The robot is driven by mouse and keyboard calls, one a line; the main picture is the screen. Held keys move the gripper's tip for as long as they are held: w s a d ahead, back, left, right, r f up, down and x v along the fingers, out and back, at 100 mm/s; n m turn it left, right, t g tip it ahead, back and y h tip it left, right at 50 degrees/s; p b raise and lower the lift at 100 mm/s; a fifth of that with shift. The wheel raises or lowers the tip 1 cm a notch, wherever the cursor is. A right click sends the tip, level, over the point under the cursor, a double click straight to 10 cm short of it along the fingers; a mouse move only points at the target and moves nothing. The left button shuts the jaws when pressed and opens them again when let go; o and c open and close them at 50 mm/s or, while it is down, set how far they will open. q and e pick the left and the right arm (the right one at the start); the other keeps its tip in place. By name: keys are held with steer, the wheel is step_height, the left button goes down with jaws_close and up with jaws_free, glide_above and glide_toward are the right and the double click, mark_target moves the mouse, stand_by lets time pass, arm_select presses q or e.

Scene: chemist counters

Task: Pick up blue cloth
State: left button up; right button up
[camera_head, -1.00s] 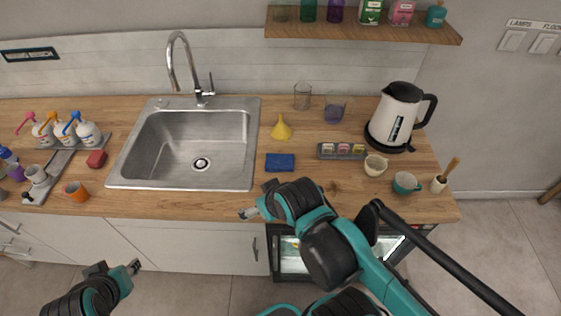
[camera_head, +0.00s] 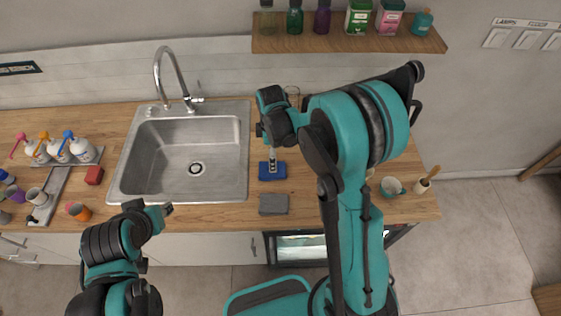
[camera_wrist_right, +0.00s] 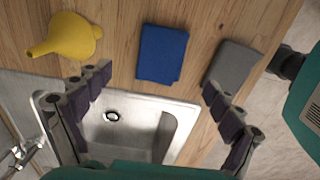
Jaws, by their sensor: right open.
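The blue cloth (camera_head: 280,171) lies folded on the wooden counter, to the right of the sink. It also shows in the right wrist view (camera_wrist_right: 162,54), beyond and between my fingers. My right gripper (camera_head: 272,158) is above the cloth in the head view, partly hidden by its own wrist; in the wrist view its two fingers (camera_wrist_right: 152,82) are wide apart with nothing between them. My left gripper (camera_head: 166,210) is empty-looking in front of the counter edge; its jaws are too small to read.
A grey cloth (camera_head: 273,204) lies near the counter's front edge, beside the blue one. The sink (camera_head: 197,168) is to the left. The kettle is hidden behind my right arm.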

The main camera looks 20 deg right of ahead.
steer(key=shift+f, duration=0.4)
step_height(320, 180, down, 7)
steer(key=shift+s+f+b, duration=0.1)
steer(key=shift+f+b, duration=0.05)
steer(key=shift+b, duration=0.55)
steer(key=c, duration=0.9)
step_height(320, 180, up, 5)
steer(key=shift+s+f+p, duration=0.15)
steer(key=shift+p, duration=0.35)
steer(key=s+d+r, duration=0.4)
steer(key=s+d, duration=0.1)
steer(key=s+d+r+p, duration=0.1)
steer(key=s+d+r, duration=0.1)
steer(key=s, duration=0.1)
steer(key=shift+s+d+r, duration=0.2)
steer(key=shift+d, duration=0.2)
